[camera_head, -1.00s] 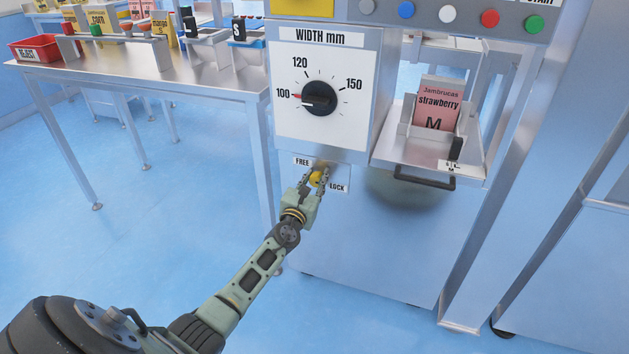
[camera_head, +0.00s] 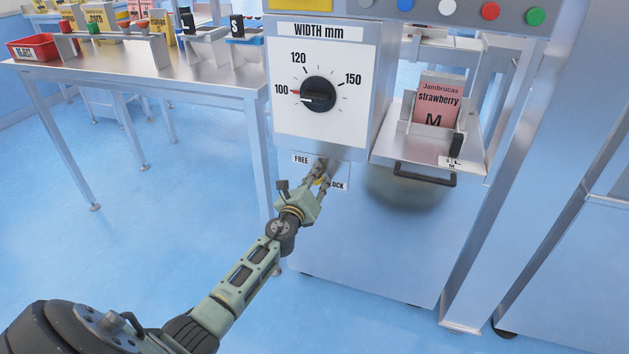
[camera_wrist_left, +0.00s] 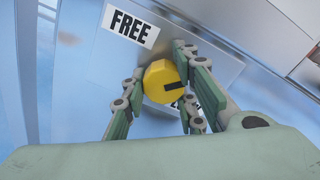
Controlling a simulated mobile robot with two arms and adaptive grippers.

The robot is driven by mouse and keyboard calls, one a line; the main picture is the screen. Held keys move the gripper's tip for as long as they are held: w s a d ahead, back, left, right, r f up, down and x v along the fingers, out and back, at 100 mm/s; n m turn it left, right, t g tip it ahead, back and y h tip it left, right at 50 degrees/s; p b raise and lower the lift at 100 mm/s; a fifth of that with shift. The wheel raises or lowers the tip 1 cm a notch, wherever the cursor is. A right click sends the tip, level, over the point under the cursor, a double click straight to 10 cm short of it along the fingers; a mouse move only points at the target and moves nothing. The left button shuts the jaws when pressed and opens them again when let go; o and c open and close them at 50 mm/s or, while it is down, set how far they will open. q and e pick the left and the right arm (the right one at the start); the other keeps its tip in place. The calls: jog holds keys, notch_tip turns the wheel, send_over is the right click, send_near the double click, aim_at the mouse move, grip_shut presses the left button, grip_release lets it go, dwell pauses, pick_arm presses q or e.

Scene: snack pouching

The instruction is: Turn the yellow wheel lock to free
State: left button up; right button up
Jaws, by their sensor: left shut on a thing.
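The yellow wheel lock (camera_wrist_left: 160,80) is a small round knob with a dark mark on its face, on the machine's front panel. In the head view only a sliver of the yellow wheel lock (camera_head: 321,181) shows between the fingers. My left gripper (camera_head: 318,178) is shut on it; in the wrist view its fingers (camera_wrist_left: 160,88) lie on either side of the knob. The dark mark points right in the wrist view. The FREE label (camera_head: 301,160) is up and left of the knob. The LOCK label (camera_head: 338,185) is at lower right, partly hidden by a finger.
Above is the width dial (camera_head: 319,94), its pointer near 100. At right a tray (camera_head: 425,157) with a black handle holds a strawberry pouch (camera_head: 438,103). A metal table (camera_head: 150,75) stands at left. The floor (camera_head: 150,230) at left is clear.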

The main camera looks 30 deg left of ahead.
pick_arm(q)
jog(key=n, duration=0.3)
jog(key=shift+s+a+f, duration=0.1)
jog(key=shift+a+f, duration=0.15)
jog(key=shift+f, duration=0.1)
jog(key=n, duration=0.4)
jog(key=shift+d+f+b, duration=0.1)
jog(key=shift+f+b, duration=0.05)
jog(key=shift+b, duration=0.2)
jog(key=shift+d+f+n, duration=0.1)
jog(key=shift+d+n, duration=0.05)
jog(key=shift+n, duration=1.15)
pick_arm(e)
jog(key=shift+s+r, duration=0.3)
jog(key=shift+r, duration=0.35)
pick_arm(q)
jog(key=shift+d, duration=0.1)
jog(key=o, duration=1)
jog(key=shift+r, duration=0.25)
pick_arm(e)
jog(key=shift+w, duration=0.1)
